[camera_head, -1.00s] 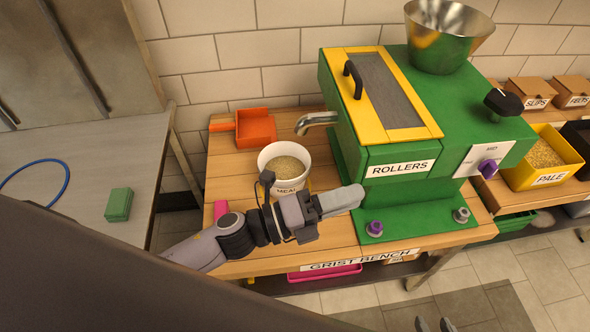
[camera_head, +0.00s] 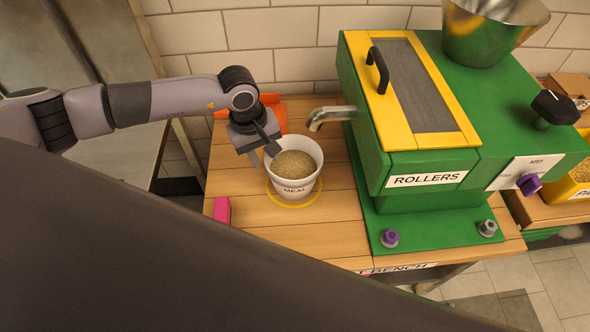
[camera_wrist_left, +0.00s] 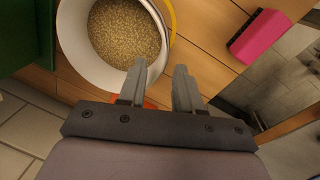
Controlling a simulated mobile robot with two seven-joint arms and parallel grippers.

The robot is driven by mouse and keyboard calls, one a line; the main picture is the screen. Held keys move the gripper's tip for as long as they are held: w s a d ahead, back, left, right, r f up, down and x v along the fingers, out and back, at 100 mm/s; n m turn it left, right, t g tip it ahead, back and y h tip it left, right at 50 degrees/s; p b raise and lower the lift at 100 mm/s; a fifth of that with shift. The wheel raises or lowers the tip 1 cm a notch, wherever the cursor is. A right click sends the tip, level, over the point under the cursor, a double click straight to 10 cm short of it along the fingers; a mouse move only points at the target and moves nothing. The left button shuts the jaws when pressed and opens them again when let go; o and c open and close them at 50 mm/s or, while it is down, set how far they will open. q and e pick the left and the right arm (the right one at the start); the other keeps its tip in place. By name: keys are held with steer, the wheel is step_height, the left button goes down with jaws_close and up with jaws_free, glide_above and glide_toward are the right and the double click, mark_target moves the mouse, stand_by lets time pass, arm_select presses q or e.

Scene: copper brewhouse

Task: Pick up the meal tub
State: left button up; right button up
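The meal tub (camera_head: 294,187) is a white round tub labelled MEAL, filled with pale grain. It stands upright inside a yellow ring (camera_head: 318,198) on the wooden bench. My left gripper (camera_head: 264,154) points down at the tub's left rim from above. In the left wrist view its two fingers (camera_wrist_left: 160,78) are apart, with the tub (camera_wrist_left: 78,60) at their tips and the grain (camera_wrist_left: 124,32) beyond. I cannot tell whether the rim lies between the fingers. My right gripper is not in view.
The green roller mill (camera_head: 425,205) stands just right of the tub, its metal spout (camera_head: 330,116) close above the rim. An orange scoop (camera_head: 272,108) lies behind my gripper. A pink block (camera_head: 222,210) sits to the left. Bare bench (camera_head: 310,240) lies in front.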

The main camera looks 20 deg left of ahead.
arm_select(q)
steer(key=f, duration=0.4)
steer(key=d+f, duration=0.1)
steer(key=f, duration=0.1)
steer(key=shift+f, duration=0.2)
steer(key=shift+a, duration=0.1)
jaws_close()
steer(key=shift+w+r, duration=0.1)
steer(key=shift+w, duration=0.05)
